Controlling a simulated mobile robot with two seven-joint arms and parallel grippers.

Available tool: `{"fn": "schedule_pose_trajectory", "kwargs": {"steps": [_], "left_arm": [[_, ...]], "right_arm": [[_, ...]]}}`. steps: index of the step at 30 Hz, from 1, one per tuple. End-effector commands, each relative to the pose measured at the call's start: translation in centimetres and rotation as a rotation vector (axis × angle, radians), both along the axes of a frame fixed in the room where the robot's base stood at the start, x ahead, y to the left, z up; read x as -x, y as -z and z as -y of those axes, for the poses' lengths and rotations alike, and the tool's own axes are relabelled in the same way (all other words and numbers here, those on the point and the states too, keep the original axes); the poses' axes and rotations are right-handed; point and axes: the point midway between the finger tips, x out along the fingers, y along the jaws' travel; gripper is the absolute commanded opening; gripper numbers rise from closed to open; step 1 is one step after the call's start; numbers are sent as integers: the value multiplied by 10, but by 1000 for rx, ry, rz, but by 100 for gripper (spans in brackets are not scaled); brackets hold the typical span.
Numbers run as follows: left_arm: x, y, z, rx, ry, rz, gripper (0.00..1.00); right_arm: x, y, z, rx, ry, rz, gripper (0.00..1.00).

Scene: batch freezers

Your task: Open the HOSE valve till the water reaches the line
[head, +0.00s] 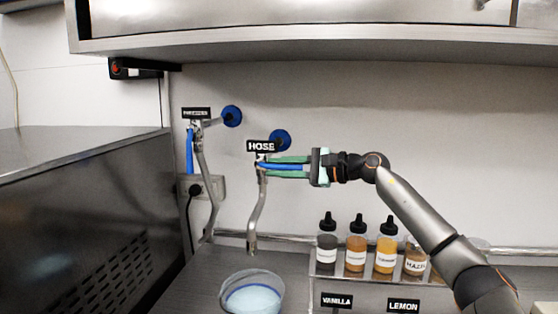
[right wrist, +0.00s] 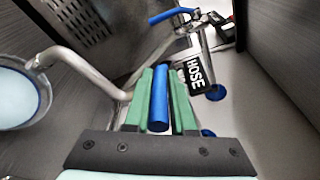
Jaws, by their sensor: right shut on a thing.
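The HOSE valve's blue lever (head: 281,166) points right, level, below the black HOSE label (head: 261,146). My right gripper (head: 272,166) is shut on it, its green fingers on either side. The right wrist view shows the blue lever (right wrist: 159,100) lengthwise between the fingers (right wrist: 160,95). The valve's curved metal spout (head: 256,215) hangs down over a clear bucket (head: 226,296). Pale blue water (head: 252,299) stands in the bucket; it also shows in the right wrist view (right wrist: 15,98). My left gripper is not in view.
A second labelled valve with a hanging blue lever (head: 190,150) is at left. Capped bottles (head: 356,247) stand in a rack at right, above VANILLA and LEMON labels. A metal cabinet (head: 80,220) bounds the left; a steel shelf (head: 300,42) overhangs.

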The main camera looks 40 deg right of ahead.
Motion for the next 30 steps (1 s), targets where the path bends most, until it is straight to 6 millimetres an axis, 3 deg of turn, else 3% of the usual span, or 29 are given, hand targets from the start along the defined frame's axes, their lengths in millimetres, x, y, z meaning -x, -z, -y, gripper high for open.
{"fn": "schedule_pose_trajectory", "kwargs": {"steps": [8,9,15,25,30], "left_arm": [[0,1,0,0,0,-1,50],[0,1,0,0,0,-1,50],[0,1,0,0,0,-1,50],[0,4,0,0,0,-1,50],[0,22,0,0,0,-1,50]], "right_arm": [[0,6,-2,7,-6,-13,0],[0,6,-2,7,-6,-13,28],[0,4,-1,6,-4,-9,50],[3,3,2,4,0,-4,50],[23,5,12,9,3,-5,50]]}}
